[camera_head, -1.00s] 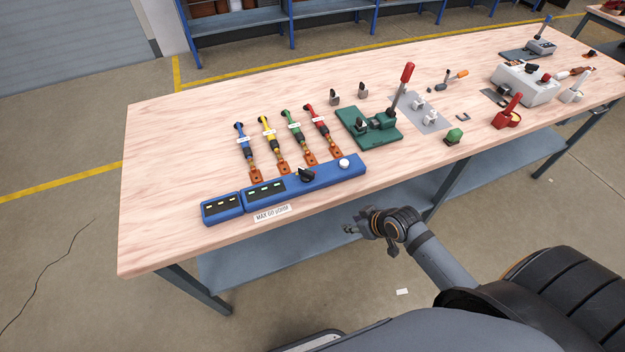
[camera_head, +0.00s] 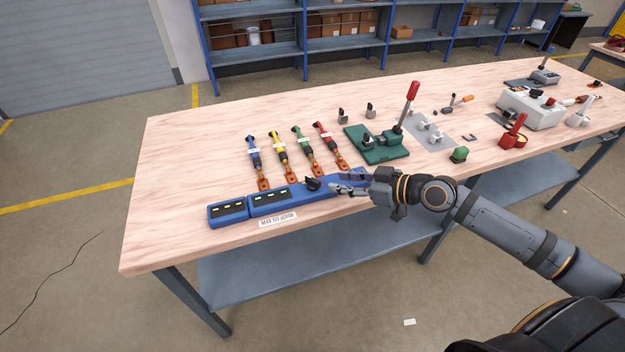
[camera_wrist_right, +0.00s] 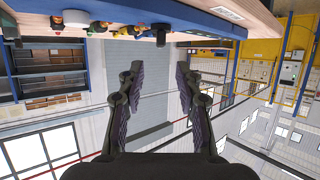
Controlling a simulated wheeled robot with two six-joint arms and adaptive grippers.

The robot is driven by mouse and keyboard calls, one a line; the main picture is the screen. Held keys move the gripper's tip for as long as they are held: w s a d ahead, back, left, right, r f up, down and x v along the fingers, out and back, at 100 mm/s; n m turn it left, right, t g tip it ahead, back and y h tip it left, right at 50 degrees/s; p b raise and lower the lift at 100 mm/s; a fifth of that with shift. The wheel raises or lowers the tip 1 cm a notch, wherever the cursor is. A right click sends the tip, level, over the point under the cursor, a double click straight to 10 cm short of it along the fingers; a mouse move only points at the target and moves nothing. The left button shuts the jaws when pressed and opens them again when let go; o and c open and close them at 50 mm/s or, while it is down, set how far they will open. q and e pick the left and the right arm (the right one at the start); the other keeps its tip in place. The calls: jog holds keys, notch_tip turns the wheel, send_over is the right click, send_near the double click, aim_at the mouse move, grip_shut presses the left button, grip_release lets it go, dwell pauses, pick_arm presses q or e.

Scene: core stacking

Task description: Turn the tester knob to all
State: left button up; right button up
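The tester is a long blue box (camera_head: 290,200) near the front edge of the table, with small lit displays on its left part. Its black knob (camera_head: 313,184) stands on top, right of the displays. My right gripper (camera_head: 340,187) is over the right part of the tester, just right of the knob and apart from it, pointing left. The blue tester (camera_wrist_right: 205,18) and black knob (camera_wrist_right: 161,36) show there at the top. My left gripper is not in view.
Blue, yellow, green and red cables (camera_head: 283,158) lie behind the tester. A white label (camera_head: 277,219) lies in front of the tester. The table's left part (camera_head: 190,160) is clear.

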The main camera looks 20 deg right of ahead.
aim_at(313, 179)
jog(key=shift+b+x, duration=0.5)
jog(key=shift+x, duration=0.35)
jog(key=x, duration=0.8)
jog(key=shift+w+a+f, duration=0.1)
jog(key=shift+a+f, duration=0.05)
grip_shut()
